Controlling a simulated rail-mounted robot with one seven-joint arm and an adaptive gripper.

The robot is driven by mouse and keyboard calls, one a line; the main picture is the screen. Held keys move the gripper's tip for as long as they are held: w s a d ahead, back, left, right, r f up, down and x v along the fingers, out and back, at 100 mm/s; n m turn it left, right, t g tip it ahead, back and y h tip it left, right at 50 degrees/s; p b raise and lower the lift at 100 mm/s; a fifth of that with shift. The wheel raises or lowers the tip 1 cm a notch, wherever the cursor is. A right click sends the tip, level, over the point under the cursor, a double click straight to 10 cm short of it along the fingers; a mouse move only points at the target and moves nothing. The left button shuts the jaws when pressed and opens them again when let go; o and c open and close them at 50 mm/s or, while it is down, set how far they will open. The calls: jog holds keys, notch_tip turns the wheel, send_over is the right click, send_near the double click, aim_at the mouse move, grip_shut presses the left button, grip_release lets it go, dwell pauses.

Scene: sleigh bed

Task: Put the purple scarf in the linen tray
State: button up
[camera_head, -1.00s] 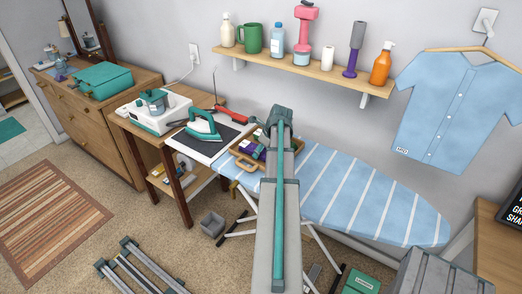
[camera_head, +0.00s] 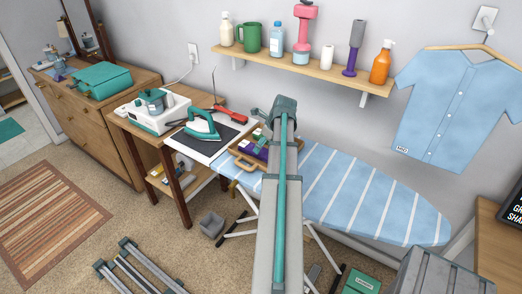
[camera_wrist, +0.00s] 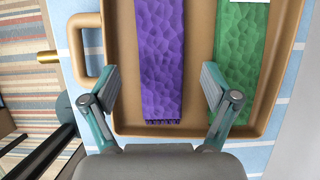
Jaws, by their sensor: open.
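The purple scarf (camera_wrist: 160,55) lies flat as a long strip in a tan tray (camera_wrist: 122,60) with a loop handle on its left side. The tray sits on the ironing board, and it also shows in the head view (camera_head: 236,165), partly hidden behind my arm. A green cloth strip (camera_wrist: 240,60) lies in the same tray, right of the scarf. My gripper (camera_wrist: 160,78) is open above the tray, with one finger on each side of the scarf and nothing between them. The right finger overlaps the green cloth in the wrist view.
The blue striped ironing board (camera_head: 375,200) extends right of the tray. A teal iron (camera_head: 203,126) and a red-handled item (camera_head: 228,114) are on the side table to the left. A wall shelf (camera_head: 300,67) with bottles hangs behind.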

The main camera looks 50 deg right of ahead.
jog(key=b+v, duration=0.1)
jog(key=v, duration=0.7)
